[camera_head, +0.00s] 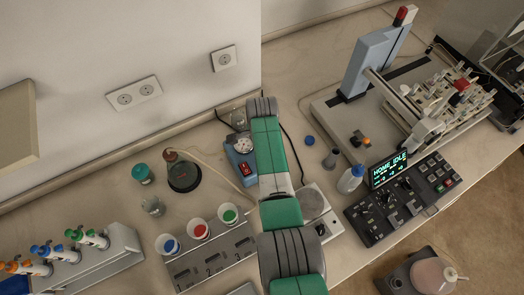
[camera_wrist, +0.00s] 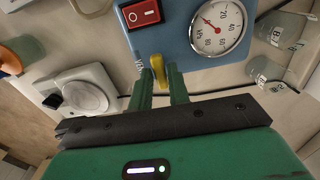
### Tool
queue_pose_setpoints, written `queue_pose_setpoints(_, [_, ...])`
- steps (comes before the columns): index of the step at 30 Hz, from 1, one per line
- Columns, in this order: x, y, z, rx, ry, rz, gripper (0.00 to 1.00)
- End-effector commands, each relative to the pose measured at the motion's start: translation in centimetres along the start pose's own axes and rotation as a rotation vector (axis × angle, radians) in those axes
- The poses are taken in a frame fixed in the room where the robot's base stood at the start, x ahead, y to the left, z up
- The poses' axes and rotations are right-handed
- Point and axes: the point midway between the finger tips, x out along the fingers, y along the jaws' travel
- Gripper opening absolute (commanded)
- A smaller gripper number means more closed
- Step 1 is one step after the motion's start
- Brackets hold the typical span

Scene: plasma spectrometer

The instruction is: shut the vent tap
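The vent tap is a small yellow lever (camera_wrist: 158,70) on the front of a blue pump box (camera_wrist: 185,38), beside a partly readable label. My gripper (camera_wrist: 162,76) is in front of the box in the wrist view. Its two green fingers stand apart, with the lever's lower end at the gap between their tips. I cannot tell whether either finger touches it. In the head view the blue box (camera_head: 233,160) is partly behind my arm, which hides the tap and my gripper.
The box carries a red rocker switch (camera_wrist: 141,13) and a round dial gauge (camera_wrist: 217,28). A white plate device (camera_wrist: 78,92) stands left in the wrist view; glass beakers (camera_wrist: 268,70) stand right. In the head view, a rack with several cups (camera_head: 216,255) stands left of my arm.

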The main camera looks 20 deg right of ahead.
Motion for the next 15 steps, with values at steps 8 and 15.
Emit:
queue_pose_setpoints(8, [0.0, 0.0, 0.0, -0.001, 0.000, 0.000, 0.35])
queue_pose_setpoints(15, [-2.9, -0.1, 0.0, -0.001, 0.001, -0.004, 0.35])
